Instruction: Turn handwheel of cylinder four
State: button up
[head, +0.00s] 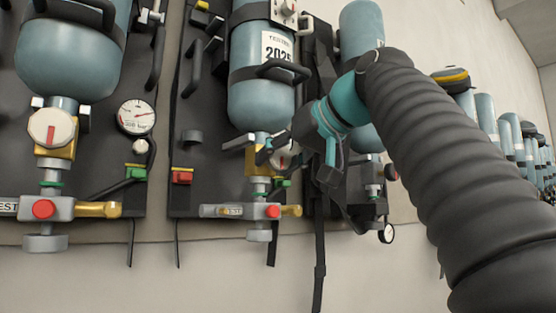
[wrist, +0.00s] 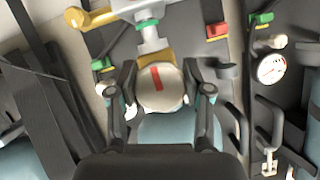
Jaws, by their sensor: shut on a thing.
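The handwheel (wrist: 170,92) is a round, pale knob with a red bar on its face. In the wrist view it sits between the two dark fingers of my gripper (wrist: 160,74), which are shut on its sides. The red bar is slightly tilted from upright in that view. In the head view my gripper (head: 268,150) reaches in from the right at the neck of the middle cylinder (head: 262,105), a blue-grey bottle with a 2025 label. My gripper hides most of the handwheel there. The brass valve (head: 260,167) shows just below. No number four is readable.
The left set has a similar handwheel (head: 50,128) and a pressure gauge (head: 136,117). A regulator with a red button (head: 272,211) hangs below the gripped valve. Another cylinder (head: 362,25) stands behind my arm. Dark straps (head: 319,245) hang beside the middle set.

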jog(key=o, duration=1.2)
jog(key=shift+c, duration=0.2)
jog(key=v, duration=0.7)
jog(key=shift+s, duration=0.2)
jog(key=shift+d, duration=0.15)
